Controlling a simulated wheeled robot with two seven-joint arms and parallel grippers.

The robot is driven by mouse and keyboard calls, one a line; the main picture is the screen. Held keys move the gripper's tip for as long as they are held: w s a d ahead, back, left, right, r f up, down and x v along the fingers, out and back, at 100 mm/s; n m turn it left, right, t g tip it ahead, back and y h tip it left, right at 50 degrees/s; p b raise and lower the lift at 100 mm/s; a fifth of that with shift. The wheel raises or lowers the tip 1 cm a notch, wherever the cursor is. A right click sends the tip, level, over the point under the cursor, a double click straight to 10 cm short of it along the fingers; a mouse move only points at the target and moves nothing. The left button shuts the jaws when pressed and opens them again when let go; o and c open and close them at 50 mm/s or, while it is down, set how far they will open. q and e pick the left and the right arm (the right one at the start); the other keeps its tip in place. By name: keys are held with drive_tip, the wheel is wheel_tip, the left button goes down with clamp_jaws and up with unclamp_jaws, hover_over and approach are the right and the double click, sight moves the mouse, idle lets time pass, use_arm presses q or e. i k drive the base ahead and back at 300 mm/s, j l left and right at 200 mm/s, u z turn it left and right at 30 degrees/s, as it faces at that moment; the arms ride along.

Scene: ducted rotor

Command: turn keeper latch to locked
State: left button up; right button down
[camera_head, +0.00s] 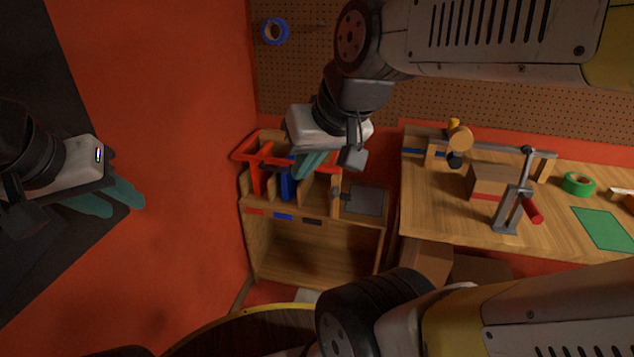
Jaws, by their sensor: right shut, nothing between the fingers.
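I cannot pick out the keeper latch for certain. A grey metal clamp-like fixture (507,212) with an upright lever and a red handle (532,209) stands on the wooden bench at the right; no gripper is near it. My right gripper (309,166) is shut and empty. It appears in front of the wooden rack (262,218), pointing down, and hides part of it; I cannot tell if it touches. My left gripper (124,207) is at the far left before the red surface, its teal fingers apart and empty.
The rack holds red (256,180) and blue (287,185) upright pieces. The bench (440,213) bears a wooden block (483,180), a mallet-like tool (459,138), green tape (578,183) and a green mat (602,228). A pegboard (296,75) with blue tape (274,31) stands behind.

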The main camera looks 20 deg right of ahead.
sight(343, 196)
drive_tip(key=l+u, duration=0.3)
drive_tip(key=l, duration=0.7)
drive_tip(key=l+u, duration=0.3)
drive_tip(key=l, duration=0.7)
